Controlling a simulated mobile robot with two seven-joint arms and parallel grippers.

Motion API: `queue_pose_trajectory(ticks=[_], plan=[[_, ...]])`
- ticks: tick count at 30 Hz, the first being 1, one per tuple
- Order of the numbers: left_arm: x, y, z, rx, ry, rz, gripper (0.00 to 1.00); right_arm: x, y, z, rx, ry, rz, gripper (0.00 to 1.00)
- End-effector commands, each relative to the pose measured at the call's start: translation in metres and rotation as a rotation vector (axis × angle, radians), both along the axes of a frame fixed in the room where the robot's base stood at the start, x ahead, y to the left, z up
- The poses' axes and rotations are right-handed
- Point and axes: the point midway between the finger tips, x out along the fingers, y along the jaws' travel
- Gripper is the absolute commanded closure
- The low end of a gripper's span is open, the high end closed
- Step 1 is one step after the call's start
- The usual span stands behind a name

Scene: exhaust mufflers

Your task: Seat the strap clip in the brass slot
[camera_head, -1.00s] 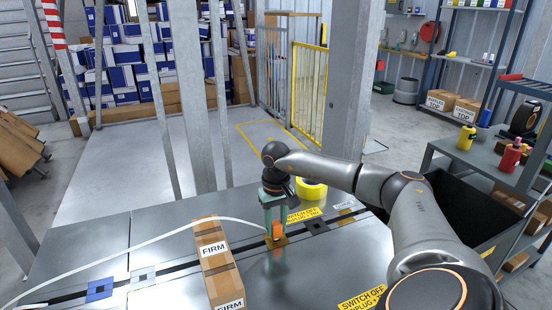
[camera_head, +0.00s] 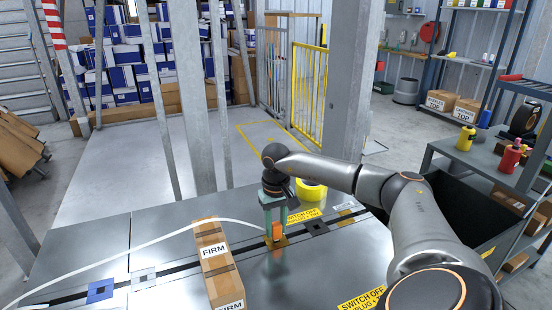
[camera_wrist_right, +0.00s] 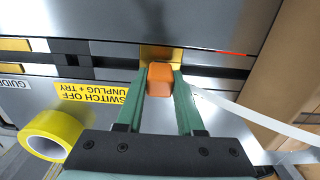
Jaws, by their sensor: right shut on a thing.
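The orange strap clip (camera_head: 277,231) is between the fingers of my right gripper (camera_head: 274,222), which is shut on it. The clip is at the brass slot (camera_head: 281,241) in the dark groove of the metal table. In the right wrist view the clip (camera_wrist_right: 160,78) overlaps the near part of the brass slot (camera_wrist_right: 160,53). I cannot tell whether it is inside the slot or just above it. The white strap (camera_head: 150,237) runs from the clip to the left, over the cardboard box. My left gripper is not in view.
The FIRM cardboard box (camera_head: 220,272) stands left of the gripper. A yellow tape roll (camera_head: 311,190) lies behind it. Along the groove are a blue slot (camera_head: 100,291), a grey slot (camera_head: 144,276) and a dark slot (camera_head: 316,227). A steel post (camera_head: 348,100) rises behind the table.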

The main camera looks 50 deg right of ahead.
Motion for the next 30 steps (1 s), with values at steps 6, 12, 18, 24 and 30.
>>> queue_pose_trajectory(ticks=[6,12,18,24,30], plan=[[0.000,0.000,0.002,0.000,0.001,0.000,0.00,0.000,0.000,0.000,0.000,0.000,0.000,1.00],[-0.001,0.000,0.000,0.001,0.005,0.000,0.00,0.000,0.000,0.000,0.000,0.000,0.000,1.00],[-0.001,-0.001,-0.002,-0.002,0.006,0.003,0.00,0.000,0.000,-0.003,0.000,0.000,0.000,1.00],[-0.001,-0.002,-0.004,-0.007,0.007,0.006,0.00,0.000,0.000,-0.007,0.000,0.001,0.000,1.00],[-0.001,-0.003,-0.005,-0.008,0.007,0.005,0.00,0.000,0.000,-0.009,0.000,0.000,0.000,0.59]])
